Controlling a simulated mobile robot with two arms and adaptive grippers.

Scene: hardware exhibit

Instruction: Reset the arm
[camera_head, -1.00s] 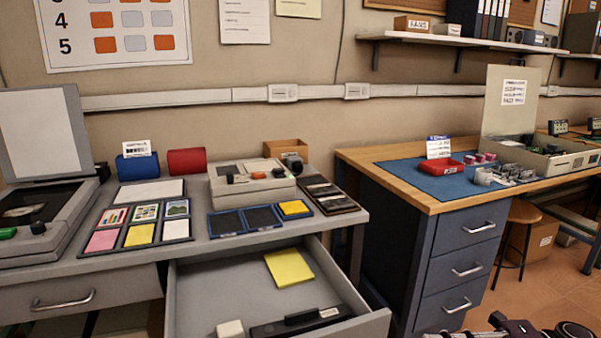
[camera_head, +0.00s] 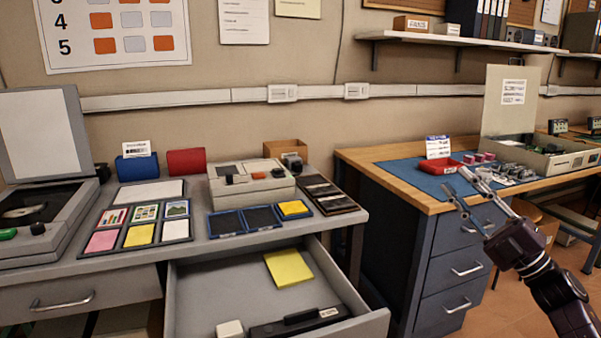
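My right gripper (camera_head: 469,198) is raised at the right, in front of the wooden-topped workbench and its blue drawers. Its two fingers are spread apart, pointing up and left, with nothing seen between them. My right arm (camera_head: 545,270) comes in from the lower right corner. My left gripper and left arm are not in the picture.
The open grey drawer (camera_head: 205,285) juts out at the front centre, with a yellow pad (camera_head: 289,267) inside. The grey desk holds a card tray (camera_head: 137,215) and a device (camera_head: 252,184).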

